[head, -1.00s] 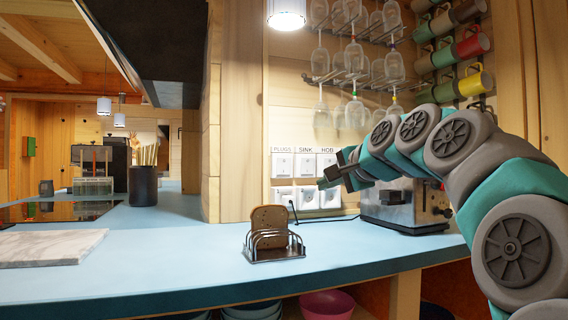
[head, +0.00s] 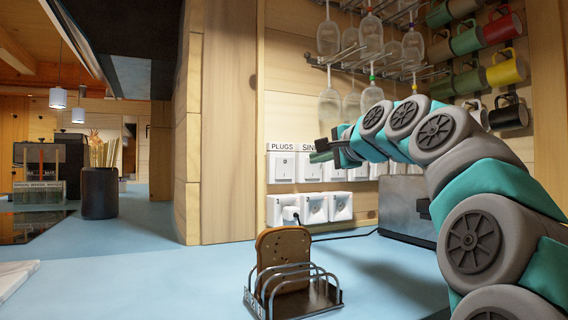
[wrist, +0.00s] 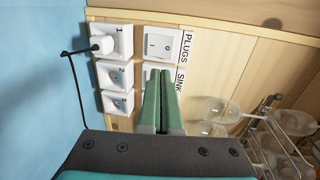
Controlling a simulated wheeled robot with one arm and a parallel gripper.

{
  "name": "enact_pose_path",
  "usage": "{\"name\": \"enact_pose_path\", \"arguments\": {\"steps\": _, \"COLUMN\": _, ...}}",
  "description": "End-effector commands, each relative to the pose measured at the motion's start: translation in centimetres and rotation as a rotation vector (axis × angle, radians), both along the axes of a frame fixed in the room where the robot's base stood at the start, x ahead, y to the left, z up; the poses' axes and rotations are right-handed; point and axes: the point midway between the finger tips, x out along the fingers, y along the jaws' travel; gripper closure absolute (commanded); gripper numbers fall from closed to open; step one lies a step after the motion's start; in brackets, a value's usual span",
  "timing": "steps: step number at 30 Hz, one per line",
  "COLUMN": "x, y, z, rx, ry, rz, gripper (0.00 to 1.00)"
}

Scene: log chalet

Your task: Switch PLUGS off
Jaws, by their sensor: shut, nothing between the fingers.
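The PLUGS switch (head: 282,167) is a white rocker on the wooden wall, leftmost in the upper row under its PLUGS label. In the wrist view the PLUGS switch (wrist: 160,43) shows I and O marks; I cannot tell which side is pressed in. My gripper (head: 316,154) is in front of the wall, to the right of the PLUGS switch and over the SINK area. In the wrist view my gripper (wrist: 160,74) is shut and empty, its green fingers pointing toward the PLUGS switch and partly hiding the SINK switch. Contact with the wall is not visible.
A row of sockets (head: 314,208) sits below the switches, with a white plug (head: 291,214) in the first. A toast rack (head: 325,296) with bread (head: 283,255) stands on the blue counter (head: 200,265). A metal toaster (head: 404,208) is at right. Glasses and mugs hang above.

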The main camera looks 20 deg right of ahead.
Motion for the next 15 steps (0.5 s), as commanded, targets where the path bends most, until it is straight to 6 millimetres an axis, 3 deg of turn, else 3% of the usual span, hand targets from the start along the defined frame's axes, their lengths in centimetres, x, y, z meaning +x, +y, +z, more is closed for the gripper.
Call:
{"name": "enact_pose_path", "arguments": {"steps": 9, "x": 0.2, "y": 0.0, "z": 0.0, "rx": 0.0, "ry": 0.0, "rz": 0.0, "gripper": 1.0}}
{"name": "enact_pose_path", "arguments": {"steps": 15, "x": 2.1, "y": 0.1, "z": -0.3, "rx": -0.001, "ry": 0.001, "rz": 0.001, "gripper": 1.0}}
